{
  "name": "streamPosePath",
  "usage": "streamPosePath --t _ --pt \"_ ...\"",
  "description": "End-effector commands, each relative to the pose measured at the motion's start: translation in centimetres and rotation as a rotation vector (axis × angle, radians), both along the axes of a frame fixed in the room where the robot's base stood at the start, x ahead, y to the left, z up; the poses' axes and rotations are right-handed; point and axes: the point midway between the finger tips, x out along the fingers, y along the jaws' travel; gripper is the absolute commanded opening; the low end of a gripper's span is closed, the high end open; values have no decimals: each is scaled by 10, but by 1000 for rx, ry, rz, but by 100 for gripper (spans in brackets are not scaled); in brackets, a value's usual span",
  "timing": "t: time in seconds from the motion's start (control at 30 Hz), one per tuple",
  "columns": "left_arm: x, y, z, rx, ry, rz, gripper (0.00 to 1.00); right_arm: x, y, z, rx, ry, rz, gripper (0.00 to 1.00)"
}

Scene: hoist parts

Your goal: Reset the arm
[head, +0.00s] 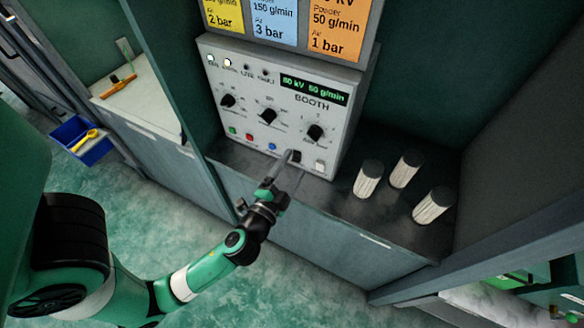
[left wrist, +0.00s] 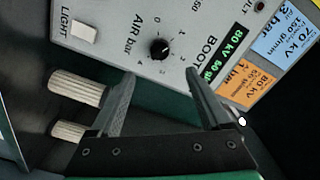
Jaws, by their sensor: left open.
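My left arm reaches in from the left of the head view. Its left gripper (head: 293,160) is in front of the lower right part of the grey booth control panel (head: 285,103). In the left wrist view the two fingers (left wrist: 161,76) are apart with nothing between them. The black AIR bar knob (left wrist: 160,48) shows just beyond the fingertips; I cannot tell whether they touch the panel. The white LIGHT switch (left wrist: 84,34) is to its left. My right gripper is not in view.
A blue bin (head: 82,140) with a yellow tool is at the left. Cabinet walls enclose the counter.

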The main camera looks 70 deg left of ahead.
Motion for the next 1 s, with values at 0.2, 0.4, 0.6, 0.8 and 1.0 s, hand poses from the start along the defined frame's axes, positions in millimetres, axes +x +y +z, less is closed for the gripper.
streamPosePath --t 0.2,0.4,0.6,0.8,1.0 --pt "0 0 0 0 0 0 81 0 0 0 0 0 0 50" --pt "4 -3 3 1 -8 -10 81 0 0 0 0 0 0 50" --pt "57 -16 85 27 -222 -69 81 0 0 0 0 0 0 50" --pt "111 -59 248 -130 -669 -268 81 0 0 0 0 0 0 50" --pt "109 -115 390 -361 -1017 -580 81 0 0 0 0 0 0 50"
